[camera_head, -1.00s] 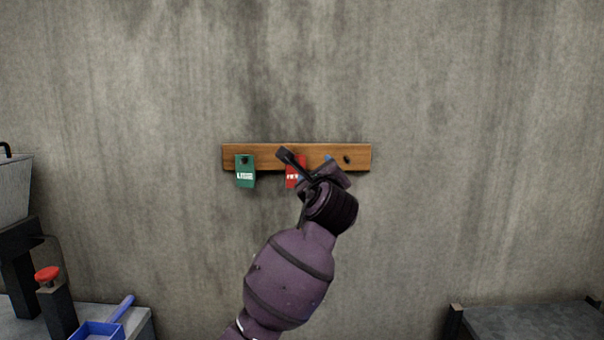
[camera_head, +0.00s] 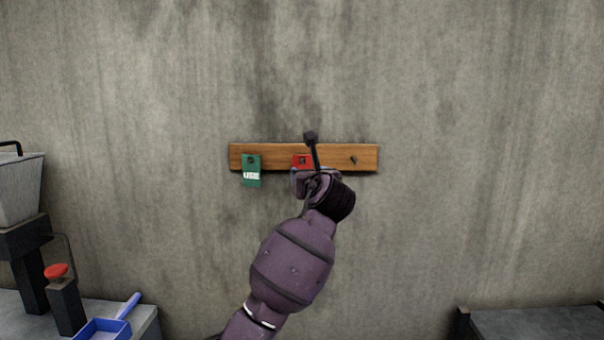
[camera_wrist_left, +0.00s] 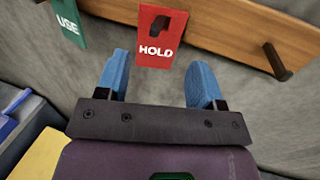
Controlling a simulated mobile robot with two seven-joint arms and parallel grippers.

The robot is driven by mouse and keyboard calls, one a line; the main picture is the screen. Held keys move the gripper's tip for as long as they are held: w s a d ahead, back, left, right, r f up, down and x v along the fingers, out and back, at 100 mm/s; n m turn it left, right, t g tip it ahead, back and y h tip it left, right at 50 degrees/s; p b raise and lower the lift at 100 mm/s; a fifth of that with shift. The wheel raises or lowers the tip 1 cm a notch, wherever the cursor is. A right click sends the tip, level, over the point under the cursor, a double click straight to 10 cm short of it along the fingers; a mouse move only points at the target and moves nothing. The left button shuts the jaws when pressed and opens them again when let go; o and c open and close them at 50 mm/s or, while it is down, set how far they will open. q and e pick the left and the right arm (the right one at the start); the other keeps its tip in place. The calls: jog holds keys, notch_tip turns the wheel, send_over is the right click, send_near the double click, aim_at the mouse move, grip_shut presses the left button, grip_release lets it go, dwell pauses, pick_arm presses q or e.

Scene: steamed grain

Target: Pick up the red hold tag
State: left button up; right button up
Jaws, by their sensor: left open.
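The red hold tag (camera_head: 302,161) hangs on the middle peg of the wooden rail (camera_head: 215,152)... THINGS: The red hold tag (camera_head: 302,161) hangs from the wooden rail (camera_head: 335,151) on the wall, and my gripper hides its lower part in the head view. In the left wrist view the tag (camera_wrist_left: 160,36) shows the word HOLD and a slot near its top. My left gripper (camera_head: 312,182) is in front of the rail. Its two blue fingertips (camera_wrist_left: 158,75) are open and empty, one to each side of the tag's lower edge and slightly below it. My right gripper is not in view.
A green USE tag (camera_head: 252,172) hangs left of the red one, also in the wrist view (camera_wrist_left: 68,20). A bare peg (camera_head: 353,160) is to the right. A blue scoop (camera_head: 108,326) and a red-topped post (camera_head: 62,290) stand at lower left. A dark surface (camera_head: 535,322) is at lower right.

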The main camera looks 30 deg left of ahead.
aim_at(302, 166)
pick_arm(q)
jog(key=shift+r+x, duration=0.2)
jog(key=shift+x, duration=2.75)
jog(key=c, duration=0.6)
jog(key=shift+o, duration=0.2)
jog(key=shift+r, duration=0.1)
jog(key=shift+a+r, duration=0.1)
jog(key=shift+r, duration=0.1)
jog(key=s+d, duration=0.4)
jog(key=s, duration=0.3)
jog(key=s+d, duration=0.5)
jog(key=s, duration=0.3)
jog(key=shift+s+d+p, duration=0.25)
jog(key=shift+p, duration=0.05)
